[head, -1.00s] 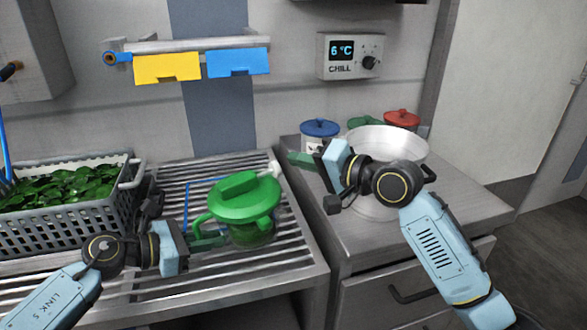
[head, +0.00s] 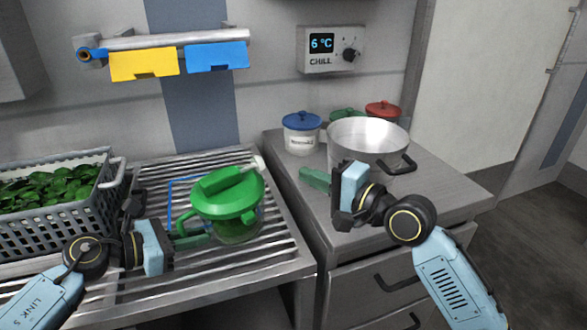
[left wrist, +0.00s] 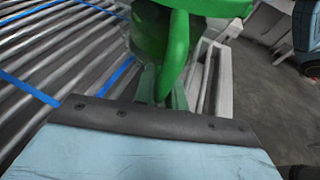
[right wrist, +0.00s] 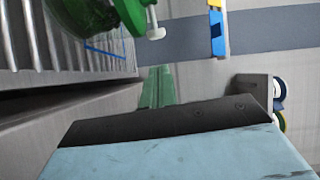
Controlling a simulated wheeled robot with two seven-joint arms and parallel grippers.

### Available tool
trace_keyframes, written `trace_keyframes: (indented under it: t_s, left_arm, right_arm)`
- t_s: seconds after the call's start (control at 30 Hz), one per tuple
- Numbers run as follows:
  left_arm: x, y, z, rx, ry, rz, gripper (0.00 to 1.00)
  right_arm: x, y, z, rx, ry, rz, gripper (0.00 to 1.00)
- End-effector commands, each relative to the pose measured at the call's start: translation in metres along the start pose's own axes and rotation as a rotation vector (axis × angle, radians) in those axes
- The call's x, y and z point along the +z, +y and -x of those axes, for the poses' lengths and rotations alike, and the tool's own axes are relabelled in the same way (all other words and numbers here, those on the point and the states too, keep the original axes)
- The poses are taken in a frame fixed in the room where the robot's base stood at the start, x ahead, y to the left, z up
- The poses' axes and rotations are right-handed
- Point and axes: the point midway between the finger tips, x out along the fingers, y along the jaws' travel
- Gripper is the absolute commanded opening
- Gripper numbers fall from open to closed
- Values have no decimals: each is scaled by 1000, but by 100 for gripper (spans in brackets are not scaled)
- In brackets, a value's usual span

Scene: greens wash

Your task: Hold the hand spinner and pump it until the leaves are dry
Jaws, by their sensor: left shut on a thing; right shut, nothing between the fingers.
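The hand spinner (head: 232,208) has a green lid with a raised green handle, a pale knob at the lid's right end, and a clear bowl. It stands upright on the slatted drainboard. My left gripper (head: 192,241) is shut on the spinner's green side handle (left wrist: 178,50), low on its left side. My right gripper (head: 315,180) is shut and empty, to the right of the spinner and apart from it, over the counter's left part. The right wrist view shows the shut fingers (right wrist: 158,88) with the spinner at upper left. Leaves inside the bowl are not clear to see.
A grey basket (head: 112,196) of green leaves stands left on the drainboard (head: 262,285). A large metal pot (head: 350,150) and lidded jars, one blue-lidded (head: 301,140), stand on the right counter. A blue tape outline (head: 171,200) lies behind the spinner. A chill panel (head: 331,50) hangs above.

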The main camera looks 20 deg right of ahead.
Motion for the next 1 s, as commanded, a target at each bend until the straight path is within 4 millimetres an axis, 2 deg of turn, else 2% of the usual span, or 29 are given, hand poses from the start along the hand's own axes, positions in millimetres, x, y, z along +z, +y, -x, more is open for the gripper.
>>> trace_keyframes:
  t_s: [0.3, 0.5, 0.7, 1.0]
  left_arm:
    - [2, 0, 0, 0, -4, -1, 0]
    - [2, 0, 0, 1, -3, -1, 0]
    - [2, 0, 0, 1, -3, -1, 0]
    - [2, 0, 0, 1, -3, -1, 0]
  right_arm:
    - [0, -1, -57, -2, -1, -1, 0]
    - [0, -1, -83, 0, -1, 0, 0]
    - [1, 0, -92, 0, -1, 1, 0]
    - [2, 0, -92, 0, -2, 1, 0]
